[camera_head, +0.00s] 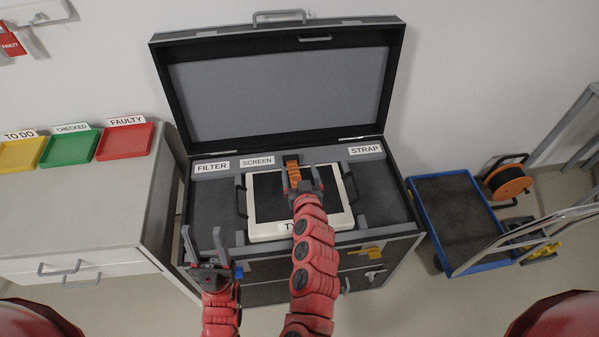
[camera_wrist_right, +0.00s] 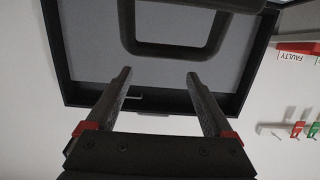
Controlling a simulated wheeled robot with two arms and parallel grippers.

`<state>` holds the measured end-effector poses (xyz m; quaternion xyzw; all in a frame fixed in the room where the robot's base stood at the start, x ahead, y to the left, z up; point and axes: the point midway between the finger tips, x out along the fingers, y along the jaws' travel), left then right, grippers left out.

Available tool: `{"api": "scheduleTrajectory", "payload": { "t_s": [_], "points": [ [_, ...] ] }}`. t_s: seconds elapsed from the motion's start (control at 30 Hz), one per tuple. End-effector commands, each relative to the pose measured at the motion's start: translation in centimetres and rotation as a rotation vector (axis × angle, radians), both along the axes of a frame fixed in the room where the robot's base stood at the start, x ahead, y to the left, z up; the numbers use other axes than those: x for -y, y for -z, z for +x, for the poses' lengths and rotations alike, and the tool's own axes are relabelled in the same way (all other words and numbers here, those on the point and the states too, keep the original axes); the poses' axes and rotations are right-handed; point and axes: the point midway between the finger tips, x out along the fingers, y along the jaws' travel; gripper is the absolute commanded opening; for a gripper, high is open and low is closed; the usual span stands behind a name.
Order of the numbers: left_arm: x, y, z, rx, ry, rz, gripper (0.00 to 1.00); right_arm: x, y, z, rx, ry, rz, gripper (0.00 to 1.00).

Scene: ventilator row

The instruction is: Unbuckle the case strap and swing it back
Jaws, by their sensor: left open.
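The grey case (camera_head: 398,190) stands open with its lid (camera_head: 275,95) up. A white-framed screen unit (camera_head: 254,228) lies in it. An orange piece with a dark end (camera_head: 293,172), perhaps the strap and its buckle, lies at the unit's back edge; I cannot tell whether it is fastened. My right gripper (camera_head: 303,180) is over the unit, beside the orange piece and partly covering it. The right wrist view shows its fingers (camera_wrist_right: 158,78) apart with nothing seen between them. My left gripper (camera_head: 205,240) is open and empty at the case's front left corner.
A cabinet (camera_head: 75,215) with yellow, green and red trays (camera_head: 125,143) stands left. A blue-edged cart (camera_head: 445,215) stands right, near an orange reel (camera_head: 508,182). The case has a STRAP label (camera_head: 365,151). A dark loop (camera_wrist_right: 175,48) shows before the lid in the wrist view.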

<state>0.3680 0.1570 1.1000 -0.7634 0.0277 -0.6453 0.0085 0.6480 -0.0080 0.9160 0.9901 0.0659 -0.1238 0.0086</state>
Motion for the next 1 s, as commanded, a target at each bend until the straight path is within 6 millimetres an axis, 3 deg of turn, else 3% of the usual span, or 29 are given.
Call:
{"api": "scheduleTrajectory", "payload": {
  "t_s": [0.47,1.0],
  "points": [
    [0.0,0.1,0.0,0.0,0.0,0.0,0.5,-0.1,-0.2,-0.8,0.002,-0.002,0.002,0.95],
    [0.0,0.2,0.0,0.0,0.0,0.0,0.5,1.1,-2.6,-9.9,0.0,-0.004,0.0,0.95]
  ]
}}
